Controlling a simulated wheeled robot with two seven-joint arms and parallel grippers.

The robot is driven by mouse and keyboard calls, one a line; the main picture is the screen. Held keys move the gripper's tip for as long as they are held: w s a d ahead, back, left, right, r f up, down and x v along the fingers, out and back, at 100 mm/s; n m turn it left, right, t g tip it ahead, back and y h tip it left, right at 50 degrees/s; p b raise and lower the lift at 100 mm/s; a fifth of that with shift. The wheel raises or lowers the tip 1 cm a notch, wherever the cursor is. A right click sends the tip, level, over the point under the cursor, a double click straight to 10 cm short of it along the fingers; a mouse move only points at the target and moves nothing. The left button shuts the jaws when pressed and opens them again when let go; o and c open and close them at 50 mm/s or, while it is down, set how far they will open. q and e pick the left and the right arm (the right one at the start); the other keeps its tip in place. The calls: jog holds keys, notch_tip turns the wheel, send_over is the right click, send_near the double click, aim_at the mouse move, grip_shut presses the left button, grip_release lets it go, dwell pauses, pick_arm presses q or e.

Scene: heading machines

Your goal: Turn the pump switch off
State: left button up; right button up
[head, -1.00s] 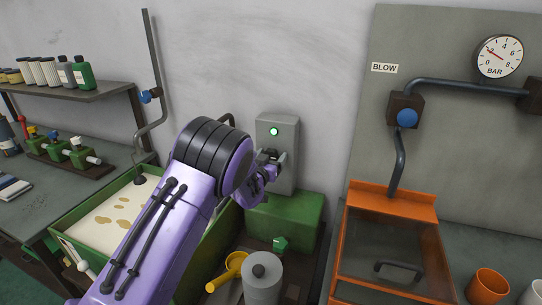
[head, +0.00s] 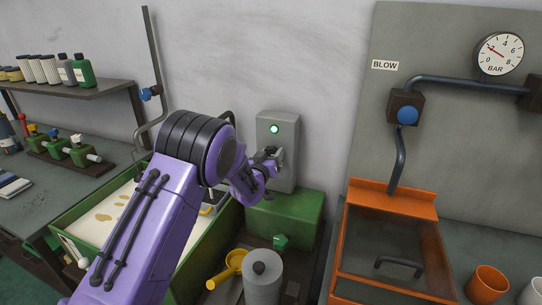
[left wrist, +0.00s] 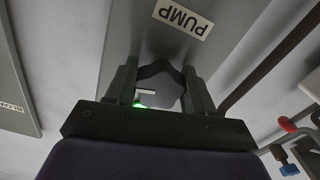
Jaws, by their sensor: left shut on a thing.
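The pump switch box (head: 291,178) is a grey box on the wall, with a lit green lamp (head: 274,129) on its front. My left gripper (head: 273,154) is at the box's front, just below the lamp, and hides the knob in the head view. In the left wrist view, the left gripper (left wrist: 162,88) is shut on a dark rotary knob (left wrist: 162,72), with one finger on each side. A white mark shows on the knob, beside the green glow. An upside-down PUMP label (left wrist: 183,18) is on the box beyond the knob. My right gripper is not in view.
A green block (head: 290,214) is under the box. A yellow scoop (head: 229,266) and a grey cylinder (head: 262,283) stand below. A green-rimmed tank (head: 60,232) is at left, an orange cabinet (head: 391,196) at right. A valve with a blue knob (head: 407,115) is right of the box.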

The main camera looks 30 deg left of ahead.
pick_arm(q)
jog(key=n, duration=0.3)
jog(key=shift+n, duration=0.3)
jog(key=n+b, duration=0.1)
jog(key=n, duration=0.2)
jog(key=shift+n, duration=0.4)
jog(key=n+b, duration=0.2)
jog(key=n, duration=0.2)
jog(key=shift+d, duration=0.1)
jog(key=shift+r+n+b, duration=0.15)
jog(key=shift+n+b, duration=0.8)
jog(key=shift+n, duration=0.95)
jog(key=o, duration=1)
jog(key=shift+o, duration=0.2)
jog(key=b+v, duration=0.2)
jog(key=v, duration=0.8)
jog(key=shift+s, duration=0.2)
